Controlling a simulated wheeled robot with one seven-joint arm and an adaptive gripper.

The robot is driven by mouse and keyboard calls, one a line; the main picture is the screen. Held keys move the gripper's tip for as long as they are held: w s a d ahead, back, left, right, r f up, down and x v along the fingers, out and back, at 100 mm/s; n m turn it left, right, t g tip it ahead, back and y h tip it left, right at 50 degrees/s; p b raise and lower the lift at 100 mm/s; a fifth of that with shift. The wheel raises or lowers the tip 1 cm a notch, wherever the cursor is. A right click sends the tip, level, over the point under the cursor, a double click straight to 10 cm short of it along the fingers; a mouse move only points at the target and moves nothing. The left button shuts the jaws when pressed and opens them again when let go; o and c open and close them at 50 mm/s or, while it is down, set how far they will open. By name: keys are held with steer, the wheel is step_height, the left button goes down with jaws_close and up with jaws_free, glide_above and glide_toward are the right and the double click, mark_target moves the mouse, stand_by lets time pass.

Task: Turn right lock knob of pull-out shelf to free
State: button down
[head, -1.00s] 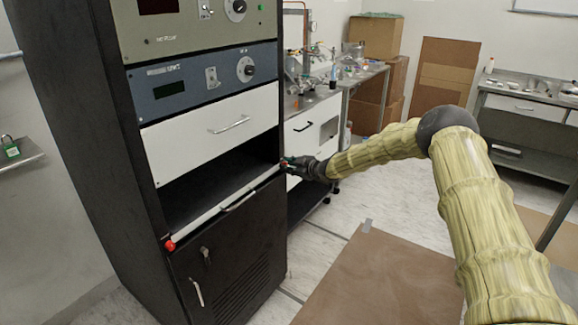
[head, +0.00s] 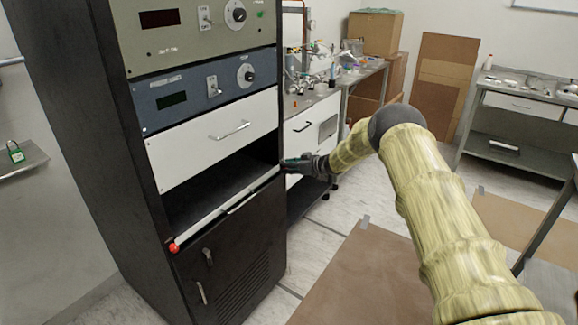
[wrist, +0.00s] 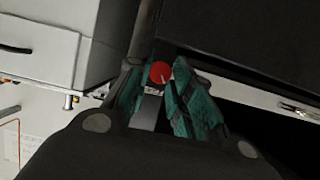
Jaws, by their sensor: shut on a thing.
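The pull-out shelf (head: 225,209) sits in the black rack, its white front edge running across the open bay. A red lock knob (head: 173,248) shows at the shelf's left end in the head view. The right lock knob (wrist: 160,72) is red with a pale line and shows between my fingers in the wrist view. My gripper (head: 292,166) is at the shelf's right end, its green-padded fingers (wrist: 165,92) shut on that knob. In the head view my gripper hides the right knob. I cannot tell the knob's exact lock position.
A white drawer (head: 215,138) is above the shelf bay and a black cabinet door (head: 230,255) is below. A bench with white drawers (head: 312,132) stands close behind my gripper. The floor to the right of the rack is open, with a brown mat (head: 365,280).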

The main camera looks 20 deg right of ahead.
steer(key=m+y+b, duration=0.1)
steer(key=m, duration=0.1)
steer(key=m+g+y+b, duration=0.1)
steer(key=m+b, duration=0.1)
steer(key=shift+w+d+f+g+y, duration=0.1)
steer(key=shift+w+d+g+y, duration=0.1)
steer(key=shift+g+y, duration=0.15)
steer(key=shift+m, duration=0.4)
stand_by(0.4)
steer(key=c, duration=1.3)
jaws_free()
steer(key=shift+o, duration=0.2)
steer(key=v, duration=1.2)
steer(key=shift+d+f, duration=0.1)
